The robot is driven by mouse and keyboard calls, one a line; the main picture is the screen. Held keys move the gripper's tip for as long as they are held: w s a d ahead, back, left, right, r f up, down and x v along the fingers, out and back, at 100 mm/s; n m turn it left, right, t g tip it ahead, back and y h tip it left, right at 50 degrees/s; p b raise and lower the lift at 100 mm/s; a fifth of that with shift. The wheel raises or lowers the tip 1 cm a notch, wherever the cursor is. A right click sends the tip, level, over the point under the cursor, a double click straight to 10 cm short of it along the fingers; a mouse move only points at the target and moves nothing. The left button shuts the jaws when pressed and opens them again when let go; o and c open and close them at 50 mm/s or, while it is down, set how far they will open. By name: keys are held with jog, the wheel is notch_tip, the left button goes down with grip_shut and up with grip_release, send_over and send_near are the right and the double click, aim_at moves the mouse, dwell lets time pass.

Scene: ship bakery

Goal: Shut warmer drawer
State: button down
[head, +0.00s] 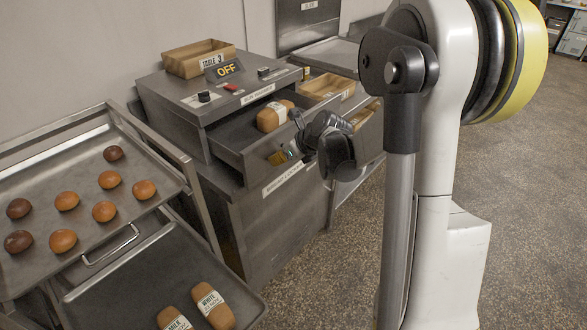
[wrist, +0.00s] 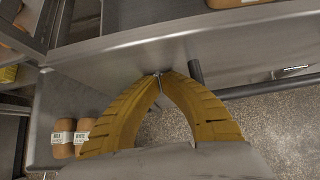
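The metal warmer (head: 230,88) carries an "OFF" sign. Its drawer (head: 257,164) stands pulled out, with a banded loaf (head: 273,116) inside. My gripper (head: 278,157) is at the drawer's front, partly hidden by its own wrist. In the wrist view my gripper's yellow fingers (wrist: 160,76) meet at the tips, with no object visible between them. The tips are close against a grey metal face (wrist: 110,50), which looks like the drawer front; I cannot tell whether they touch. A dark bar (wrist: 254,89), seemingly a handle, runs to the right of the fingers.
A wooden "TABLE 3" box (head: 198,58) sits on the warmer. A rack at left holds a bun tray (head: 85,230) and a lower loaf tray (head: 150,270). Floor (head: 335,255) is clear at right.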

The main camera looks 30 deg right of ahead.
jog(key=w+a, duration=0.2)
jog(key=w, duration=0.3)
jog(key=w+a, duration=0.2)
jog(key=w, duration=0.4)
jog(key=w+a, duration=0.2)
jog(key=w, duration=0.4)
jog(key=shift+w+a+p, duration=0.15)
jog(key=shift+w+p, duration=0.1)
jog(key=shift+p, duration=0.05)
